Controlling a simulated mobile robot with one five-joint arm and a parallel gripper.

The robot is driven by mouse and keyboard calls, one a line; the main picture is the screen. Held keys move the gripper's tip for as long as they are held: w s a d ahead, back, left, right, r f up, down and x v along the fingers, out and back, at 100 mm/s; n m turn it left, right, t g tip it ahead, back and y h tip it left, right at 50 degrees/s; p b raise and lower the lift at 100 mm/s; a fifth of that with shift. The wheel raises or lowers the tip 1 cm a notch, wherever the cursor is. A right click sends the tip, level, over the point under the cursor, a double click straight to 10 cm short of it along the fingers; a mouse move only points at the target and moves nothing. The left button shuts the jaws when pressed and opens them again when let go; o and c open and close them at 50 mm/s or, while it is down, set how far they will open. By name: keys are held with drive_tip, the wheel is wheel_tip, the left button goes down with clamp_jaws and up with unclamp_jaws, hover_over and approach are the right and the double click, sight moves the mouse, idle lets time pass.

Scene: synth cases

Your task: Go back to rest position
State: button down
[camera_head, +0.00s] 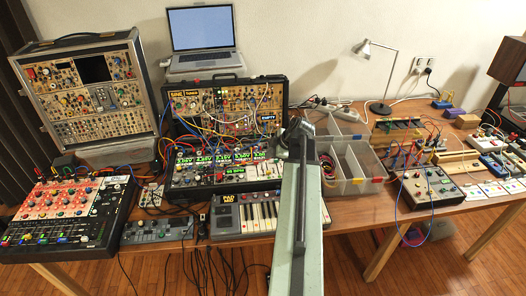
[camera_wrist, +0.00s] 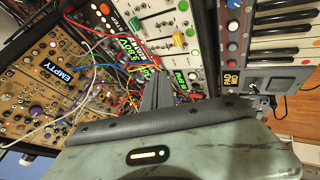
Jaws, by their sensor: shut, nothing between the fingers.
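My gripper (camera_head: 299,132) is at the far end of my pale green arm, in the middle of the head view. It is above the table, in front of the open synth case (camera_head: 225,130) and beside the clear compartment tray (camera_head: 345,187). In the wrist view my gripper (camera_wrist: 158,88) shows as dark fingers held together, with nothing between them. Behind them are the patch cables and panels of the synth case (camera_wrist: 60,70). I cannot tell the exact height of the fingers above the panels.
A small keyboard (camera_head: 262,213) lies left of my arm at the table's front. A mixer (camera_head: 70,215) stands at the left, a laptop (camera_head: 202,30) behind. A lamp (camera_head: 385,75) and a grey cabled box (camera_head: 430,187) are to the right. Loose cables hang off the front edge.

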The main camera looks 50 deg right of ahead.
drive_tip(key=shift+w+a+f, duration=0.15)
drive_tip(key=shift+w+a, duration=0.15)
drive_tip(key=w+a+n+y, duration=0.1)
drive_tip(key=w+a+n, duration=0.1)
drive_tip(key=w+a, duration=0.5)
drive_tip(key=w+a+n+g+y, duration=0.1)
drive_tip(key=w+a, duration=0.1)
drive_tip(key=a, duration=0.9)
drive_tip(key=w+a+n+y, duration=0.1)
drive_tip(key=w+a+n, duration=0.1)
drive_tip(key=w+a, duration=0.45)
drive_tip(key=s+a+f+g, duration=0.2)
drive_tip(key=a, duration=0.9)
drive_tip(key=s+a+f+g, duration=0.1)
drive_tip(key=s+a, duration=0.1)
drive_tip(key=a, duration=0.9)
drive_tip(key=s+a+f+m+g+h, duration=0.1)
drive_tip(key=s+a+m+g, duration=0.1)
drive_tip(key=s+a+m, duration=0.3)
drive_tip(key=s+m, duration=0.1)
drive_tip(key=m, duration=0.2)
drive_tip(key=s+d+m+g+h, duration=0.1)
drive_tip(key=m, duration=0.2)
drive_tip(key=s+d+m, duration=0.1)
drive_tip(key=m, duration=0.1)
drive_tip(key=shift+s+d+f+m+h, duration=0.2)
drive_tip(key=shift+s+f+m+h, duration=0.15)
drive_tip(key=shift+m+h, duration=0.05)
drive_tip(key=shift+d, duration=0.1)
